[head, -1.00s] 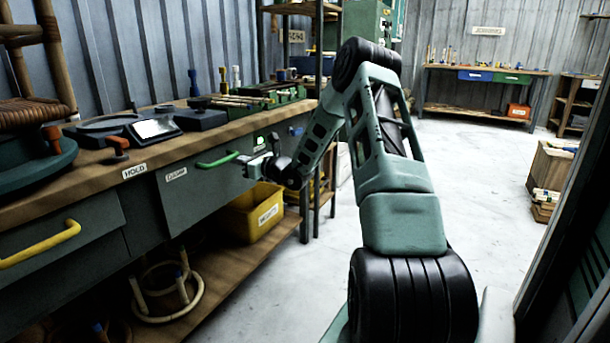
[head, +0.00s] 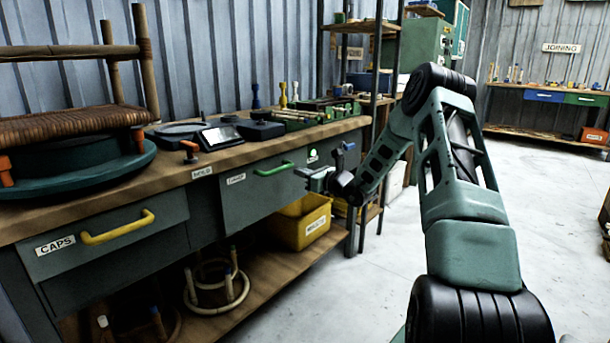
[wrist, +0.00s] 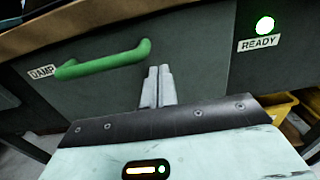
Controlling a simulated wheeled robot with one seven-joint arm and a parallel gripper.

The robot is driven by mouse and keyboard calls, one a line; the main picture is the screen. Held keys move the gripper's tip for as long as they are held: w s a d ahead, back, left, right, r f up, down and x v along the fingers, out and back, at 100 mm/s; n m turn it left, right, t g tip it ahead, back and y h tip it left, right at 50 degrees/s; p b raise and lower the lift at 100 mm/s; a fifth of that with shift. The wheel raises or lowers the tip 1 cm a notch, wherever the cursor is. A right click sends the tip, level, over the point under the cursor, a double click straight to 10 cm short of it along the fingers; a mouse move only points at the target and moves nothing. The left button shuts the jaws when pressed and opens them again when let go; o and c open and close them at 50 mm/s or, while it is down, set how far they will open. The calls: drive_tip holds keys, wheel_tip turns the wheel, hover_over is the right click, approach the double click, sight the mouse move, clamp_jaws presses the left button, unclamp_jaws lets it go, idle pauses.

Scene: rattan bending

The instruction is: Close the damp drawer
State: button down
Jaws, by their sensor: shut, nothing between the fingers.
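The damp drawer (head: 250,200) is a grey-green front with a green bar handle (head: 272,169), under the bench top. In the wrist view, its DAMP label (wrist: 42,72) is left of the handle (wrist: 103,60). My gripper (head: 306,173) is beside the handle's right end in the head view. In the wrist view, my gripper (wrist: 158,70) has its fingers together and empty, in front of the drawer face, just right of and below the handle. The drawer looks about level with the panel to its right; I cannot tell if any gap remains or if the fingertips touch it.
A green light (wrist: 265,25) glows above a READY label (wrist: 259,42) on the panel right of the drawer. A CAPS drawer (head: 110,235) with a yellow handle is to the left. A yellow bin (head: 302,222) stands on the lower shelf. Floor at right is clear.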

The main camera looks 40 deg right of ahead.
drive_tip(key=s+d+p, duration=0.1)
drive_tip(key=s+p, duration=0.1)
drive_tip(key=s, duration=0.8)
drive_tip(key=w+a+r+n+g+y, duration=0.1)
drive_tip(key=a+n+g+y, duration=0.3)
drive_tip(key=a, duration=0.7)
drive_tip(key=w+a+r+n+g+y, duration=0.15)
drive_tip(key=a+n+y, duration=0.4)
drive_tip(key=a, duration=0.65)
drive_tip(key=s+a+n+g+y, duration=0.1)
drive_tip(key=s+a+n+g, duration=0.25)
drive_tip(key=a, duration=0.45)
drive_tip(key=s+a+n+g, duration=0.3)
drive_tip(key=a+n+g, duration=0.2)
drive_tip(key=a, duration=0.4)
drive_tip(key=s+a+n+g+h, duration=0.4)
drive_tip(key=s+a+n+g, duration=0.2)
drive_tip(key=s+a+n, duration=0.55)
drive_tip(key=s+n+t+h, duration=0.2)
drive_tip(key=s+n+h, duration=0.6)
drive_tip(key=s+n, duration=0.65)
wheel_tip(320, 180, up, 29)
drive_tip(key=m+p, duration=0.1)
drive_tip(key=p, duration=2.8)
drive_tip(key=shift+r+p, duration=0.15)
drive_tip(key=shift+p, duration=0.2)
drive_tip(key=shift+s+d+y, duration=0.1)
drive_tip(key=shift+y, duration=0.15)
